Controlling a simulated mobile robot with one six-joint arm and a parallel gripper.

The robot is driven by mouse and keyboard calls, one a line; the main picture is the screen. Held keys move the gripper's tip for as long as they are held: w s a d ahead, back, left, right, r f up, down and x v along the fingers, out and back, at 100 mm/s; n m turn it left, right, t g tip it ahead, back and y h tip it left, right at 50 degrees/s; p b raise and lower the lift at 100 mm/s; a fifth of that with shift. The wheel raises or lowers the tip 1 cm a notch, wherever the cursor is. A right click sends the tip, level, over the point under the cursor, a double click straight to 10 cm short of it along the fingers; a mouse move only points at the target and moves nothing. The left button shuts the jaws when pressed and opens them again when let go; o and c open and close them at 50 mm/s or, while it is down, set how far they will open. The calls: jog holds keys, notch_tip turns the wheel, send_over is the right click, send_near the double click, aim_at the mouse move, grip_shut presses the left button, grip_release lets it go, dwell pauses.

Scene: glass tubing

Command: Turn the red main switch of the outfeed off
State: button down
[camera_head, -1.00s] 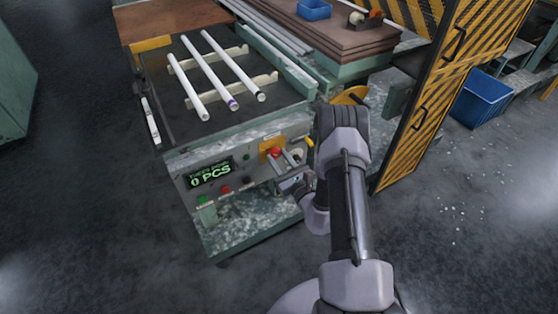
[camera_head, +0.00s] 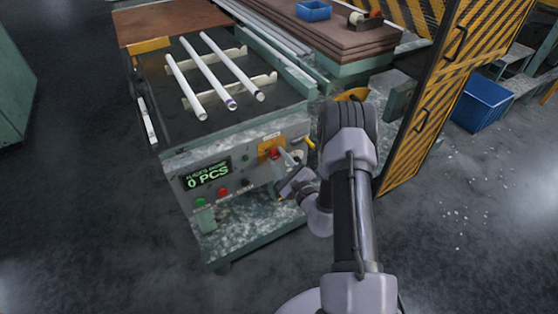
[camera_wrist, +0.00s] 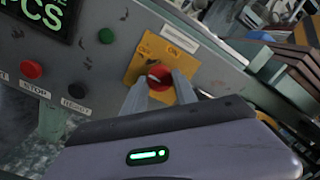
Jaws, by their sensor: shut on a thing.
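The red main switch (camera_wrist: 158,75) is a round red knob on a yellow plate (camera_wrist: 141,66) marked OFF at the left and ON at the upper right. My gripper (camera_wrist: 160,84) is shut on the knob, one grey finger on each side. A pale mark shows on the knob, but which label it points to is hard to tell. In the head view the switch (camera_head: 273,153) sits at the right of the outfeed's front panel, with my gripper (camera_head: 283,157) reaching it from the right. The fingers hide part of the knob.
The panel has a green display (camera_head: 208,173) reading 0 PCS, a red button (camera_head: 223,191) marked STOP, a black RESET button (camera_wrist: 76,90) and a green button (camera_wrist: 106,36). White tubes (camera_head: 205,75) lie on top. A striped yellow-black guard (camera_head: 435,100) stands at right.

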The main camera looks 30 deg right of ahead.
jog(key=shift+w+r, duration=0.1)
jog(key=shift+r, duration=0.05)
jog(key=c, duration=1)
grip_release()
jog(key=shift+o, duration=0.2)
jog(key=s+p, duration=0.3)
jog(key=s, duration=1.4)
jog(key=shift+s+d+f, duration=0.25)
jog(key=shift+d+f, duration=0.05)
jog(key=shift+f, duration=0.15)
